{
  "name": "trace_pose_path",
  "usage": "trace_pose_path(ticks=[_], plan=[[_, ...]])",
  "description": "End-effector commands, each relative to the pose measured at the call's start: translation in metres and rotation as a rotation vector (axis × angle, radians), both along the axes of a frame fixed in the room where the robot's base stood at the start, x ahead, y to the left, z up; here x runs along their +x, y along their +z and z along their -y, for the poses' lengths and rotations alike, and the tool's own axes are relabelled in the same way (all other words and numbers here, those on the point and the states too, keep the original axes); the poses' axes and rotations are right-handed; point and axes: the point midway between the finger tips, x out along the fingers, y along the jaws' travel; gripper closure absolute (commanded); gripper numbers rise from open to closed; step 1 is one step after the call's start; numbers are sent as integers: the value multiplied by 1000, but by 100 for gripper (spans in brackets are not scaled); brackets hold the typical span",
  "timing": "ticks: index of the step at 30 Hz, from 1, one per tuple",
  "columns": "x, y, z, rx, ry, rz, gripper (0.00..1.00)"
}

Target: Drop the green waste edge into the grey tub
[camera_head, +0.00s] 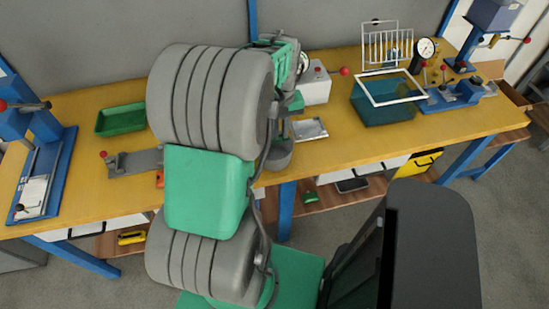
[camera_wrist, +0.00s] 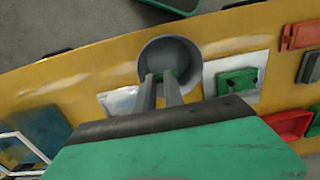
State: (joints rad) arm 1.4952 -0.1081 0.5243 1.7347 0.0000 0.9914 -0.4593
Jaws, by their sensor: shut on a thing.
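The grey tub (camera_wrist: 186,50) is round and open, and stands on the yellow bench below my gripper (camera_wrist: 163,77) in the wrist view. My fingers reach over its near rim, with their tips in line with its opening. They are shut on a small green piece, the waste edge (camera_wrist: 174,73), which shows against the tub's inside. I cannot tell how high the piece is above the tub's floor. In the head view the tub (camera_head: 279,157) is partly hidden behind my arm, and the green waste edge cannot be made out.
A green block (camera_wrist: 237,79) on a pale plate lies right of the tub in the wrist view, with a red tray (camera_wrist: 284,125) nearby. In the head view, a green tray (camera_head: 122,120) lies left, and a blue-green tank (camera_head: 385,110) with a white frame stands right.

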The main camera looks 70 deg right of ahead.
Motion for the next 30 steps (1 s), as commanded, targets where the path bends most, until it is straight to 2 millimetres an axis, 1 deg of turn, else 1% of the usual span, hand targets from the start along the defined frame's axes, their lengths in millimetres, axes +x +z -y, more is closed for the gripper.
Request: trace_pose_path(ticks=[1,3,10,11,18,20,27,29,30], plan=[[0,-9,0,0,0,0,100],[0,-12,0,0,0,0,100],[0,-11,0,0,0,0,100],[0,-11,0,0,0,0,86],[0,-11,0,0,0,0,66],[0,-11,0,0,0,0,62],[0,-10,0,-1,0,1,62],[0,-6,1,-3,0,1,62],[0,-1,1,-5,0,1,62]])
